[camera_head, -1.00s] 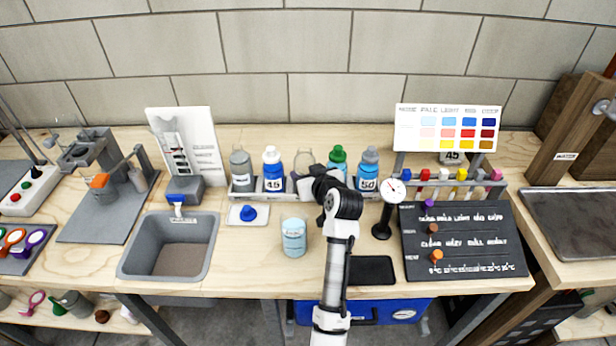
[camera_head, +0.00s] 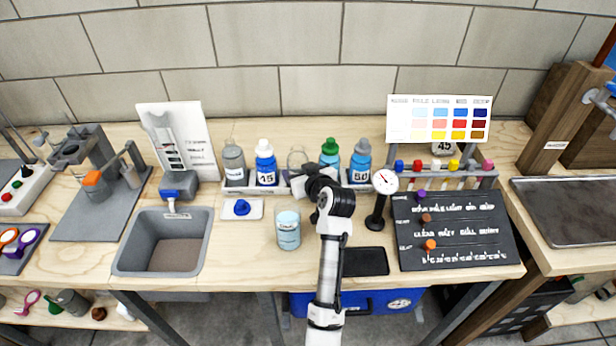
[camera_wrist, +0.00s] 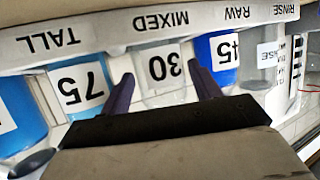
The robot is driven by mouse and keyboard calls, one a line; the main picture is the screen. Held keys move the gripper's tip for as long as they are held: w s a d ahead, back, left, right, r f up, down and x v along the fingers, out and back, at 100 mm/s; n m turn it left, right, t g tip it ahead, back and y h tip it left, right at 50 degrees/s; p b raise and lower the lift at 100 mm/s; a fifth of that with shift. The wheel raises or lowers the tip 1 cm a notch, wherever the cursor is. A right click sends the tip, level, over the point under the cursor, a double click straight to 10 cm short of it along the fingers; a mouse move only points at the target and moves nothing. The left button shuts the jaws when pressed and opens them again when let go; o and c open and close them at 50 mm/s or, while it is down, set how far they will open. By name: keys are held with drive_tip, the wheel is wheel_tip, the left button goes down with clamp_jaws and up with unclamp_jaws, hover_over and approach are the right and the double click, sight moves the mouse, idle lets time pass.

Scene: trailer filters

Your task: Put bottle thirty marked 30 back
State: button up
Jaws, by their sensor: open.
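The clear bottle marked 30 (camera_wrist: 165,72) stands in the bottle rack behind the front strip (camera_wrist: 106,42), at the word MIXED, in the wrist view, which is upside down. In the head view, the bottle (camera_head: 297,160) is partly hidden by my arm. My gripper (camera_wrist: 161,80) is open, with one dark finger on each side of this bottle's label. I cannot tell whether the fingers touch the bottle. In the head view, my gripper (camera_head: 306,184) is at the rack front.
Bottle 75 (camera_wrist: 78,88) and blue bottle 45 (camera_wrist: 224,55) stand close on either side. A gauge on a stand (camera_head: 380,200) is right of my arm. A pale blue jar (camera_head: 288,230) and a blue cap on a white plate (camera_head: 242,208) stand in front of the rack.

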drive_tip(key=b+v, duration=0.3)
drive_tip(key=v, duration=0.9)
